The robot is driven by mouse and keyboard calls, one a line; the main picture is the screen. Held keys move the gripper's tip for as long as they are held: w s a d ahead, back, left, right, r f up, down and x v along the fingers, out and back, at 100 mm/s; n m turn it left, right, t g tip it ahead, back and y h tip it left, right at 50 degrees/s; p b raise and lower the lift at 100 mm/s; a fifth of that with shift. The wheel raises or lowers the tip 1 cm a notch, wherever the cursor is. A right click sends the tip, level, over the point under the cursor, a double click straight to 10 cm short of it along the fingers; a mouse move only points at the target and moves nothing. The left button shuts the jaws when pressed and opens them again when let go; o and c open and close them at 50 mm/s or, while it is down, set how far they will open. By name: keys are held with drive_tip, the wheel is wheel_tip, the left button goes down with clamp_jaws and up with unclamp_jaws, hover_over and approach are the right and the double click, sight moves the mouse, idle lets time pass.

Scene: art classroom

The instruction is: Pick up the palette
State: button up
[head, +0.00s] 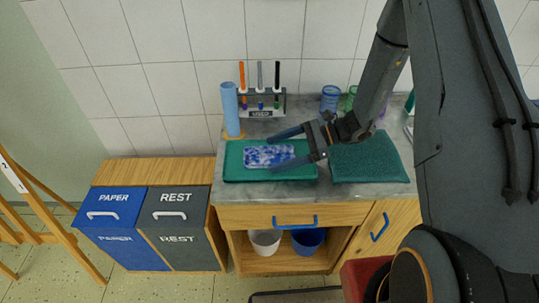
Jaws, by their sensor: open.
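The palette (262,156) looks like a flat rectangle smeared with blue and white. It lies on the left green mat (238,174) on the grey counter. My gripper (287,148) reaches in from the right with its jaws open. Its two blue-tipped fingers extend over the right part of the palette, one near its far edge and one near its near edge. I cannot tell whether the fingers touch it.
A second green mat (369,157) lies to the right, empty. A blue paper roll (230,108) and a brush rack marked USED (262,104) stand behind. Blue (330,97) and green jars stand at the back right. PAPER (112,221) and REST (176,222) bins stand left.

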drive_tip(key=shift+a+f, duration=0.2)
drive_tip(key=shift+a, duration=0.25)
drive_tip(key=c, duration=1.2)
drive_tip(key=shift+o, duration=0.2)
drive_tip(key=shift+r, duration=0.1)
